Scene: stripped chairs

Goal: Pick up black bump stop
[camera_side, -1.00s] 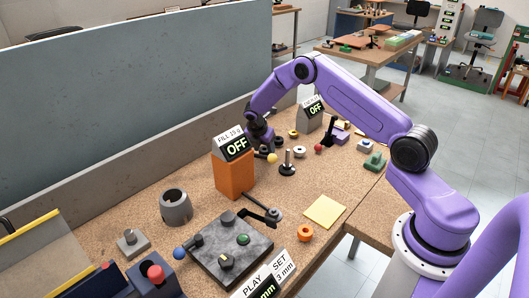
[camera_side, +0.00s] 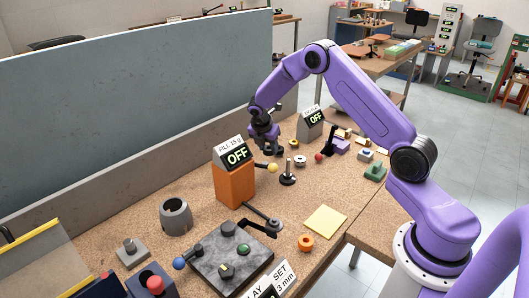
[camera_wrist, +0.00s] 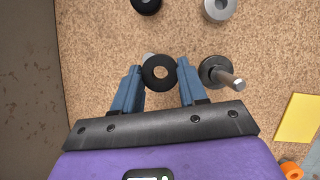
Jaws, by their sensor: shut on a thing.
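The black bump stop, a thick black ring with a round hole, sits between my two blue fingertips in the wrist view (camera_wrist: 148,78). My gripper (camera_wrist: 160,73) is shut on it, one finger on each side. In the side view my gripper (camera_side: 270,147) is low over the cork-coloured bench top, behind the orange box, and the ring there is mostly hidden by the dark fingers. I cannot tell whether the ring still touches the bench.
A metal post on a black base (camera_side: 288,178) stands close to the right of my gripper. A second dark ring (camera_wrist: 146,4) and a pale grey ring (camera_wrist: 219,9) lie beyond. The orange box (camera_side: 234,186) with its display and yellow-knobbed lever stands in front.

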